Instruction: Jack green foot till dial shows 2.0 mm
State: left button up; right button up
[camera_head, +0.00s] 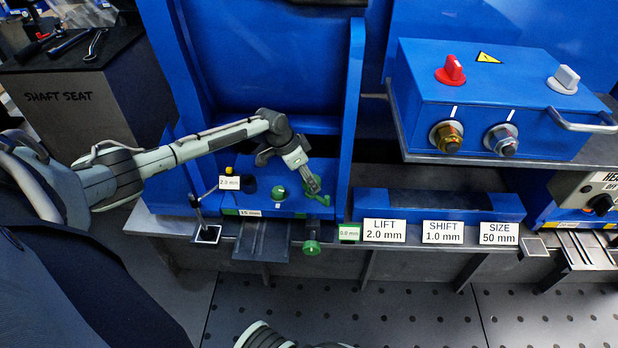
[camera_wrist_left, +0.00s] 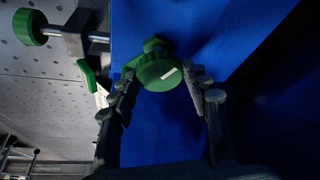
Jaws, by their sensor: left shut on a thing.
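My left gripper (camera_head: 314,188) reaches in from the left to the blue motor base. In the left wrist view its fingers (camera_wrist_left: 162,82) are shut on a round green knob (camera_wrist_left: 160,72) with a white mark on its face. In the head view the fingers partly hide this knob (camera_head: 322,199). A small readout (camera_head: 229,183) on a post shows 2.0 mm. A green-edged readout (camera_head: 349,232) shows 0.0 mm. A card (camera_head: 384,231) reads LIFT 2.0 mm. My right gripper is not clearly in view.
Another green knob (camera_head: 278,193) is left of the gripper. A lower green screw knob (camera_head: 312,247) sticks out at the front edge. Cards for SHIFT (camera_head: 443,232) and SIZE (camera_head: 498,233) stand right. A blue control box (camera_head: 490,100) is at upper right.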

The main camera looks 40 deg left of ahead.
pick_arm(q)
jog(key=shift+f, duration=0.1)
jog(key=o, duration=1.2)
jog(key=shift+c, duration=0.2)
jog(key=v, duration=1.2)
